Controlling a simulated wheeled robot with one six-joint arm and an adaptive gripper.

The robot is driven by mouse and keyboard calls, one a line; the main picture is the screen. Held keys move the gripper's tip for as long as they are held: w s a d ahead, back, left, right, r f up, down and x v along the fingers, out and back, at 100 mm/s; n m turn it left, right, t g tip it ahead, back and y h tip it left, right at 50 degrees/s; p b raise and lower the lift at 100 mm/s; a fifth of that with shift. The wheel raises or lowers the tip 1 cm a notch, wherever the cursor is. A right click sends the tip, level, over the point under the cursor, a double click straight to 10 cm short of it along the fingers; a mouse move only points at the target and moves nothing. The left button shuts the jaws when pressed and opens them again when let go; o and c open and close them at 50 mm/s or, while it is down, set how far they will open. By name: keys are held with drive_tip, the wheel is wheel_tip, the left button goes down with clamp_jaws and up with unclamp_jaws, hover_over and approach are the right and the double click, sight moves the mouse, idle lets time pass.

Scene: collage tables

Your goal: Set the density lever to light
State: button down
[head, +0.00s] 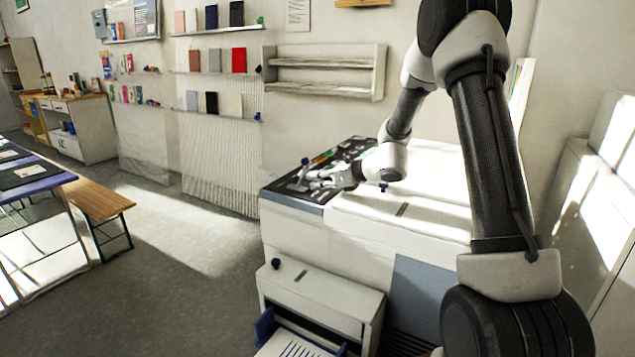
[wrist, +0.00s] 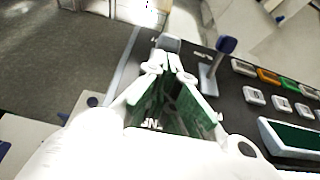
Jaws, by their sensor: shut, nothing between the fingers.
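The white machine (head: 290,232) has a dark control panel (head: 312,193) on top, under my gripper (head: 314,181). In the wrist view, a lever with a dark blue-purple knob (wrist: 227,45) stands on a pale slotted plate, just right of my gripper (wrist: 168,64). My fingertips are together and empty, and a gap shows between them and this knob. A grey block (wrist: 168,42) sits just beyond the fingertips; I cannot tell whether they touch it. Small white lettering on the panel is too blurred to read, so the lever's setting is unclear.
Right of the lever in the wrist view are several buttons, including an orange one (wrist: 268,76), and a framed green display (wrist: 292,136). A paper tray (head: 290,346) juts out low at the front. A bench (head: 98,202) stands left, with open floor between.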

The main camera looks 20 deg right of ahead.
sight(305, 170)
drive_tip(key=shift+a+r, duration=0.1)
drive_tip(key=shift+r, duration=0.15)
drive_tip(key=shift+w+a+r+g+h, duration=0.25)
drive_tip(key=shift+r+g+h, duration=0.1)
drive_tip(key=shift+g+h, duration=0.1)
drive_tip(key=shift+w+a+r+g+h, duration=0.25)
drive_tip(key=shift+r+g+h, duration=0.1)
drive_tip(key=shift+g+h, duration=0.1)
drive_tip(key=shift+w+a+r+g+h, duration=0.6)
drive_tip(key=shift+w+g+h, duration=0.05)
drive_tip(key=shift+g+h, duration=0.35)
drive_tip(key=shift+w+a+r, duration=0.4)
drive_tip(key=shift+w+a, duration=0.4)
drive_tip(key=shift+w, duration=0.05)
drive_tip(key=shift+r, duration=0.1)
drive_tip(key=shift+r, duration=0.65)
drive_tip(key=shift+d+r, duration=0.1)
